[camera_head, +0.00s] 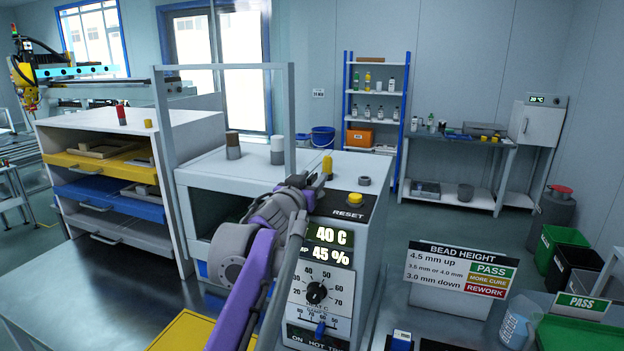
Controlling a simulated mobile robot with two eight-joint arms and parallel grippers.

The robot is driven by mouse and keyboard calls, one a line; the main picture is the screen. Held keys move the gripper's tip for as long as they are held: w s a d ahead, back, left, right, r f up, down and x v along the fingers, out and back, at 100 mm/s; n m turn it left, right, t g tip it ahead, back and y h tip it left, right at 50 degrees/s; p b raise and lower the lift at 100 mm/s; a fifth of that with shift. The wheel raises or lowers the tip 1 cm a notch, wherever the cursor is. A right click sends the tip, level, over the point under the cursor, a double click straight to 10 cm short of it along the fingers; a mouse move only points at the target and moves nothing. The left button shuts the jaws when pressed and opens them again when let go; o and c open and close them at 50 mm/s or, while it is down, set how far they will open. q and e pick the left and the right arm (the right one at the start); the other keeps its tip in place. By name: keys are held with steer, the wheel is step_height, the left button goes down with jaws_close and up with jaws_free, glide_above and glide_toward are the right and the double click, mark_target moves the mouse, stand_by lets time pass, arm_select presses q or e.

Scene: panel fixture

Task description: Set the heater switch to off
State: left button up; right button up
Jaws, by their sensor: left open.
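The fixture (365,240) is a pale box with a sloped front panel in the middle. Its display (329,245) reads 40 C and 45 %. Below are a round black dial (317,292) and a small blue lever (320,328) over a scale. At the panel's lower edge the words ON and HOT (318,344) show, cut off by the picture edge. I cannot make out a heater switch for certain. My left gripper (318,182) is open above the panel's upper left, near the yellow RESET button (355,199). My left arm hides the panel's left part. My right gripper is out of view.
A yellow peg (327,166) and grey cylinders stand on the fixture top. A drawer cabinet (170,195) is at the left.

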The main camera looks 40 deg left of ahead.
arm_select(q)
steer(key=shift+s, duration=0.1)
steer(key=v, duration=1)
steer(key=shift+s, duration=0.3)
steer(key=shift+d, duration=0.15)
